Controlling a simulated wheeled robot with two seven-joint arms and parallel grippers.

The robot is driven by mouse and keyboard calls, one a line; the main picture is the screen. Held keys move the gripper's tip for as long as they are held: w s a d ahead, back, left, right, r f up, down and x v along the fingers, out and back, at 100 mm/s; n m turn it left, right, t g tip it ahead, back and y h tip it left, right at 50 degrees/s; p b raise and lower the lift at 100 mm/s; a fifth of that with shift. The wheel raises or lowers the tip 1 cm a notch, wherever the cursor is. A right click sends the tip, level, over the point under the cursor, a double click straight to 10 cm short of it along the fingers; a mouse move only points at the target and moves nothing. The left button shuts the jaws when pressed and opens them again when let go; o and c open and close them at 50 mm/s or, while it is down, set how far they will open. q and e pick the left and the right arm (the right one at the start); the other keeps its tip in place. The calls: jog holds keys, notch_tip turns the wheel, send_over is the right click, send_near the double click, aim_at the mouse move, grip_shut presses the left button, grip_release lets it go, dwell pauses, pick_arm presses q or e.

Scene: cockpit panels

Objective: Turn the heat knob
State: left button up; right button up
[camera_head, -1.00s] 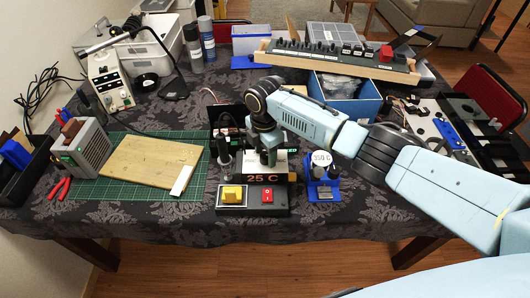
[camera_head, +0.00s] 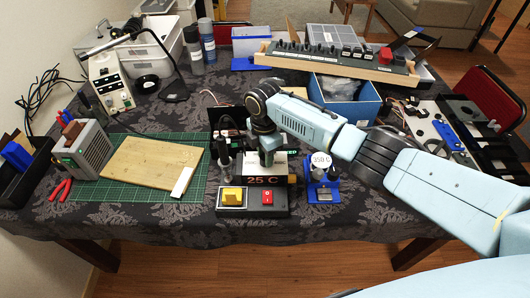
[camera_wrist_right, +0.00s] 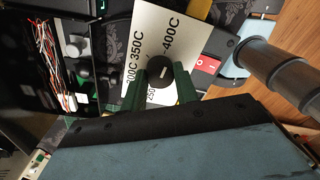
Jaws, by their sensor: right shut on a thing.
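The heat knob (camera_wrist_right: 161,70) is round and black with a white pointer line. It sits on a white dial plate (camera_wrist_right: 150,30) marked with temperatures, among them 350C and 400C. My right gripper (camera_wrist_right: 163,88) has its green fingers on either side of the knob and is shut on it. In the head view my right gripper (camera_head: 268,158) points down onto the device at the table's front, and hides the knob. The device's display (camera_head: 263,180) reads 25 C in red. My left gripper is not in view.
A wooden board (camera_head: 150,163) lies on a green mat (camera_head: 110,192) at left.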

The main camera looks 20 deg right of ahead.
jog(key=shift+r+m+p, duration=0.2)
jog(key=shift+m+p, duration=0.65)
jog(key=shift+m, duration=0.25)
jog(key=m+p, duration=0.1)
jog(key=m, duration=0.1)
jog(key=shift+m+p, duration=0.4)
jog(key=m+p, duration=0.3)
jog(key=m, duration=0.3)
jog(key=m+p, duration=0.2)
jog(key=m, duration=0.4)
jog(key=shift+f+m+y, duration=0.1)
jog(key=shift+m+y, duration=0.2)
jog(key=m+p, duration=0.1)
jog(key=m, duration=0.4)
jog(key=shift+d+m+p, duration=0.1)
jog(key=shift+m+p, duration=0.2)
jog(key=shift+t, duration=0.3)
jog(key=o, duration=1)
